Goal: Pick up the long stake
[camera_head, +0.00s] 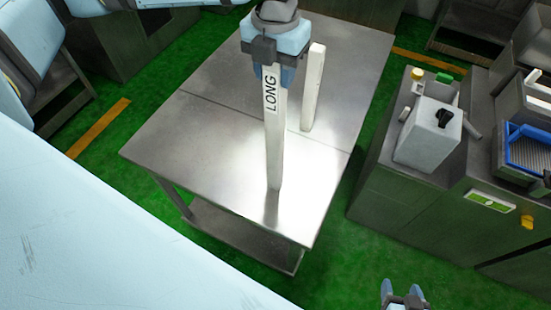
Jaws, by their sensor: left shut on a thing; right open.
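The long stake (275,135) is a pale upright bar with the word LONG near its top. My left gripper (279,74) is shut on its upper end from above. The stake's lower end is at or just above the metal table (220,130); I cannot tell whether it touches. A second pale stake (313,88) without a visible label stands upright just behind and right of it, apart from my gripper fingers. My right gripper (401,292) is open and empty at the bottom edge of the view, right of the table.
The table is otherwise bare, with free room left and in front of the stakes. Green floor (345,255) lies between table and cabinet.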

